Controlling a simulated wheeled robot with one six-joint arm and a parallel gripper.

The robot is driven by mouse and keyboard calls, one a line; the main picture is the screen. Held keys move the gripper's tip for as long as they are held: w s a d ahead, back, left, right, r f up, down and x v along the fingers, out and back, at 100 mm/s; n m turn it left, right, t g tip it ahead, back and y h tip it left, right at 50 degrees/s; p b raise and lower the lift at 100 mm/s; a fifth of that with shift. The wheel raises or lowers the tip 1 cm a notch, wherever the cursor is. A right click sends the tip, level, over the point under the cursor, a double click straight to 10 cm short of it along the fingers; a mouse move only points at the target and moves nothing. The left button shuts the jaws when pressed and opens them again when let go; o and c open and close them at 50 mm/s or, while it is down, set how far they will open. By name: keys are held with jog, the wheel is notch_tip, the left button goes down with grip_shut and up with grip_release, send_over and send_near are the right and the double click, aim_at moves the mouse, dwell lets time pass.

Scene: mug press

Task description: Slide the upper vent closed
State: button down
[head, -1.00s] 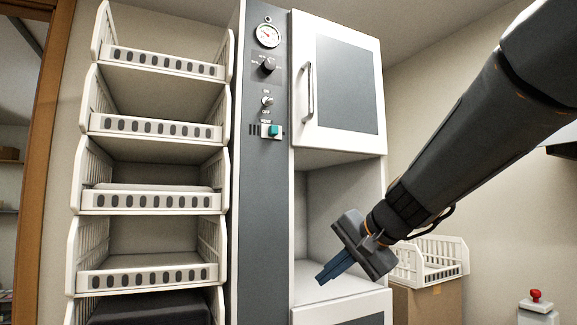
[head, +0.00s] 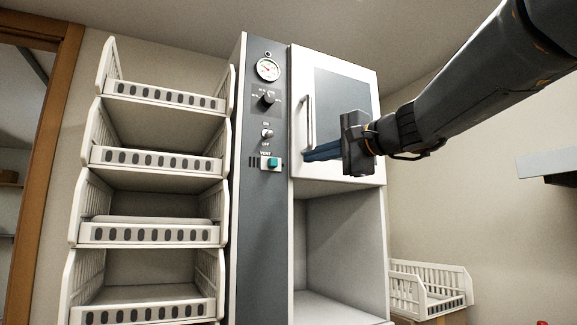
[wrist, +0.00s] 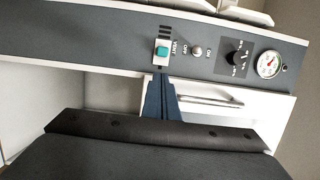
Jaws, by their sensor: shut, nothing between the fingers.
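The upper vent (head: 270,163) is a small slider with a teal knob on a white plate, beside dark slots on the machine's grey control panel. It also shows in the wrist view (wrist: 162,52), just beyond my fingertips. My gripper (head: 306,156) is shut and empty. Its blue fingers point left at the panel, in front of the lower part of the white cabinet door. In the wrist view the fingertips (wrist: 160,76) lie close below the vent. I cannot tell whether they touch it.
A gauge (head: 268,69), a dial (head: 267,98) and an on/off switch (head: 266,134) sit above the vent. The door handle (head: 307,122) stands out just above my fingers. Stacked white baskets (head: 150,160) are at left. An open compartment (head: 340,245) lies below the door.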

aim_at(279, 165)
jog(key=p+x, duration=0.3)
jog(key=x, duration=0.7)
jog(key=shift+p, duration=0.3)
